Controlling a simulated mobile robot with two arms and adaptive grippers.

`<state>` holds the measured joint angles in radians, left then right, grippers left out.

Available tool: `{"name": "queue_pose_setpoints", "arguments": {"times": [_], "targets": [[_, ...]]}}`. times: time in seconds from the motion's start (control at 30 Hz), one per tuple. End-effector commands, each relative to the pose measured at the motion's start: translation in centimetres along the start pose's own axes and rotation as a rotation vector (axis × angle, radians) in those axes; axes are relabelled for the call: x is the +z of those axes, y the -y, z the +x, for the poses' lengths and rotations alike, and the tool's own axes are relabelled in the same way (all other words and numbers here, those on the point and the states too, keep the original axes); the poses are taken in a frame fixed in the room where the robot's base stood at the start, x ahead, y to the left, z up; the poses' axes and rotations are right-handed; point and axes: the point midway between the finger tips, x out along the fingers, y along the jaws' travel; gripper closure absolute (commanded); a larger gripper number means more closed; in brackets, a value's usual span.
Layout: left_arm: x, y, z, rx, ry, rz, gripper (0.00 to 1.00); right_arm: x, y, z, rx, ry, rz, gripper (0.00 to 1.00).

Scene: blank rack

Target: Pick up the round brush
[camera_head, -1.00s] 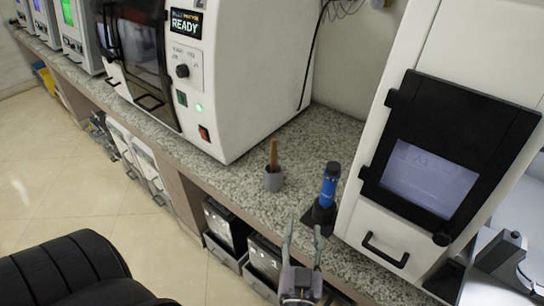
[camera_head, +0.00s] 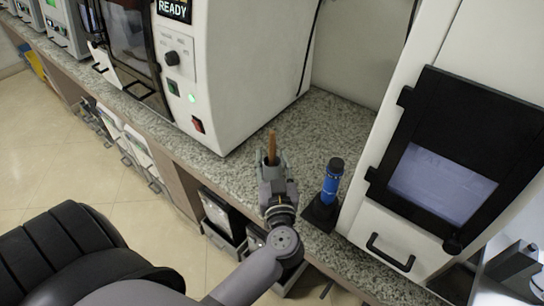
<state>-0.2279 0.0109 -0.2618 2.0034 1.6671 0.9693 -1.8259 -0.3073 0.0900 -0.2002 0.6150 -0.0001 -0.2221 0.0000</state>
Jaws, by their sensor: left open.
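A brown wooden handle (camera_head: 272,143), which looks like the round brush, stands upright from a small grey holder on the speckled counter. Its lower part and most of the holder are hidden by my left gripper. My left gripper (camera_head: 271,160) is open, with one finger on each side of the handle in the picture. I cannot tell whether the fingers touch it. A blue cylinder with a dark cap (camera_head: 331,182) stands in a black base to the right of the gripper. My right gripper is not in view.
A large white machine (camera_head: 245,70) with a READY display stands behind and left on the counter (camera_head: 325,125). A white cabinet with a black-framed window (camera_head: 440,185) stands at the right. Counter between them is mostly clear. Bins sit below the counter's front edge.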

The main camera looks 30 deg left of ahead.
Motion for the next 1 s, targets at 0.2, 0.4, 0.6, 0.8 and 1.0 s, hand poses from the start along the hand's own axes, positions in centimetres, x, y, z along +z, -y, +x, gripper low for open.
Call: {"name": "queue_pose_setpoints", "arguments": {"times": [0.2, 0.4, 0.6, 0.8, 1.0], "targets": [[-0.2, -0.1, 1.6, -0.001, -0.002, 0.000, 0.59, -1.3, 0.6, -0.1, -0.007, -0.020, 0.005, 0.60], [-0.4, -0.6, 4.6, -0.001, -0.002, 0.000, 0.59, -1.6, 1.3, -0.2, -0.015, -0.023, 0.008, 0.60], [-0.3, -0.6, 5.9, 0.000, 0.000, 0.000, 0.59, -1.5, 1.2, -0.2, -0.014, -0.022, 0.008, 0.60], [-0.3, -0.6, 5.8, 0.000, 0.001, -0.001, 0.60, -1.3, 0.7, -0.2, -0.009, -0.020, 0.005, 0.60], [-0.3, -0.6, 5.8, 0.000, 0.001, -0.001, 0.73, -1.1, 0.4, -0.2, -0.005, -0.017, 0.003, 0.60]]}}
